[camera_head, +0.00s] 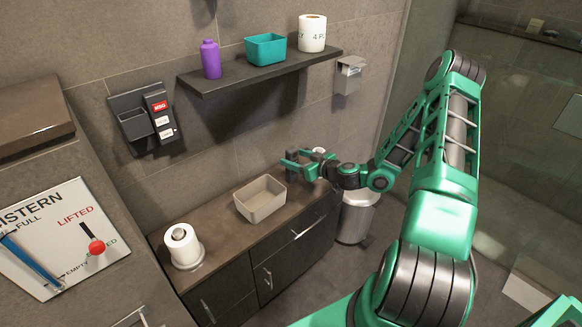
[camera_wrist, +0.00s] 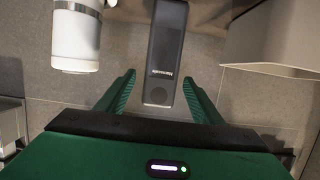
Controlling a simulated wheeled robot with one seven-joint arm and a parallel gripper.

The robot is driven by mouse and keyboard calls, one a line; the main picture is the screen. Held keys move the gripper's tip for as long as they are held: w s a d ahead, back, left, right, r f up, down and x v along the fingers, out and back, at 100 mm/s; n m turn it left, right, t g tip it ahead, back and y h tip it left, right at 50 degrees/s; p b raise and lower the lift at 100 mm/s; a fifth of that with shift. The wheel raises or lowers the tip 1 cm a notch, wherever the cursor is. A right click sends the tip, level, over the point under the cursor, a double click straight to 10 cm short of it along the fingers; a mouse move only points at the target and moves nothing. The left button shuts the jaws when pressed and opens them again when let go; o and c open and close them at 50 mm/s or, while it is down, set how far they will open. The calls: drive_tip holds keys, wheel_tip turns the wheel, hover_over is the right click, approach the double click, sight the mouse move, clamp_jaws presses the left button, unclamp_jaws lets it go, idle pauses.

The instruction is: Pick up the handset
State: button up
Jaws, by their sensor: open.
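In the wrist view a dark, long, bar-shaped thing that looks like the handset (camera_wrist: 166,40) runs down from the top edge. It has small pale lettering and a round dark patch near its lower end. My gripper (camera_wrist: 159,77) is open, with one green finger on each side of that end in the picture. I see no contact, and cannot tell the depth between them. In the head view my gripper (camera_head: 287,160) is over the right part of the counter, pointing left. I cannot make out the handset there. The wall phone unit (camera_head: 148,118) has an MSG label.
A beige bin (camera_head: 247,208) and a toilet roll on a holder (camera_head: 182,246) stand on the dark counter (camera_head: 213,262). In the wrist view a white cylinder (camera_wrist: 74,38) is left of the handset and a beige bin (camera_wrist: 268,40) right. A shelf (camera_head: 255,75) hangs above.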

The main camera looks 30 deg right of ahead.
drive_tip(key=c, duration=1.3)
drive_tip(key=shift+r, duration=0.1)
